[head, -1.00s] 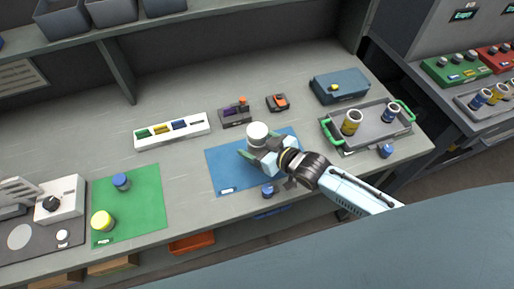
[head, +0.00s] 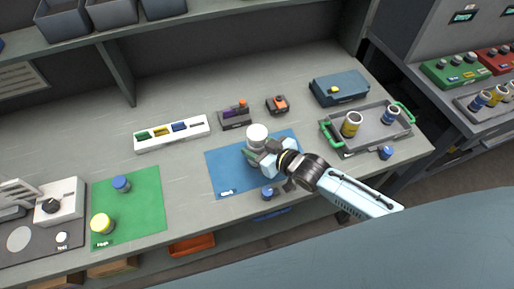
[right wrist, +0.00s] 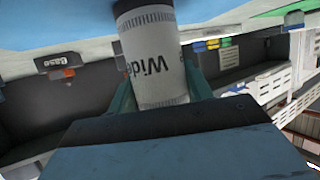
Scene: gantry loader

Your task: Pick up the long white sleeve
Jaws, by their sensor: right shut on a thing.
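The white sleeve (head: 257,134) is a pale upright cylinder over the blue mat (head: 227,178) in the head view. I cannot tell whether the sleeve touches the mat. My left gripper is not in view.
A blue knob-like piece (head: 268,192) stands near the mat's front edge. A grey tray (head: 372,130) with green handles holds yellow and blue cylinders at right. A green mat (head: 140,205) lies at left. A white slotted rack (head: 172,132) and small dark fixtures (head: 235,118) stand behind.

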